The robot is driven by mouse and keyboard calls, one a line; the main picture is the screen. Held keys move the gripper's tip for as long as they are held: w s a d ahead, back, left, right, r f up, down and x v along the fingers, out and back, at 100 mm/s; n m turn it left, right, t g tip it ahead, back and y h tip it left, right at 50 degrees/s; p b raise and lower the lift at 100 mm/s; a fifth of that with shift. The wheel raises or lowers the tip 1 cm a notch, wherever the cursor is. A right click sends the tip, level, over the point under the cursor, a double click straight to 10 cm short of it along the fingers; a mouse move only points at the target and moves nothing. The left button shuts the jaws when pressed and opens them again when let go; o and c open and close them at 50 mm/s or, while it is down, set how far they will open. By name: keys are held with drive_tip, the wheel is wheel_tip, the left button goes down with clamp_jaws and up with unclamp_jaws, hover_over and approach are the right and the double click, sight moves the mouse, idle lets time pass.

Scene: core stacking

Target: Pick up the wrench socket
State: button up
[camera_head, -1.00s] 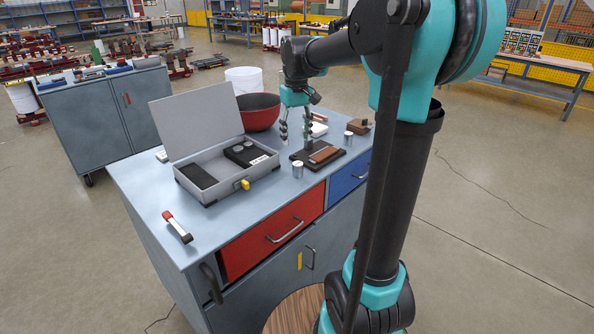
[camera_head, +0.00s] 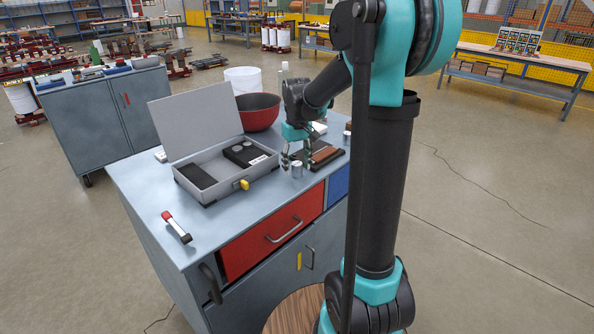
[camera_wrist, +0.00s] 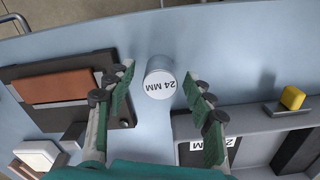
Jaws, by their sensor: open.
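The wrench socket (camera_wrist: 159,79) is a small silver cylinder marked "24 MM" on its top. It stands upright on the blue-grey cabinet top. It also shows in the head view (camera_head: 297,170), near the front edge, between the open case and a dark board. My gripper (camera_wrist: 160,90) is open, with one green-padded finger on each side of the socket in the wrist view. In the head view my gripper (camera_head: 296,160) is low over the cabinet top, right by the socket. I cannot see any finger touching it. A second silver cylinder (camera_head: 347,136) is partly hidden behind my arm.
The open grey case (camera_head: 232,185) with a yellow latch (camera_wrist: 292,97) stands beside the socket. A dark board with a brown block (camera_wrist: 52,86) lies on its other side. A red bowl (camera_head: 258,112) stands behind. A red-and-white handle (camera_head: 177,227) lies at the front left.

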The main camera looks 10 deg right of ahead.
drive_tip(key=shift+c, duration=0.3)
clamp_jaws()
drive_tip(key=shift+r, duration=0.1)
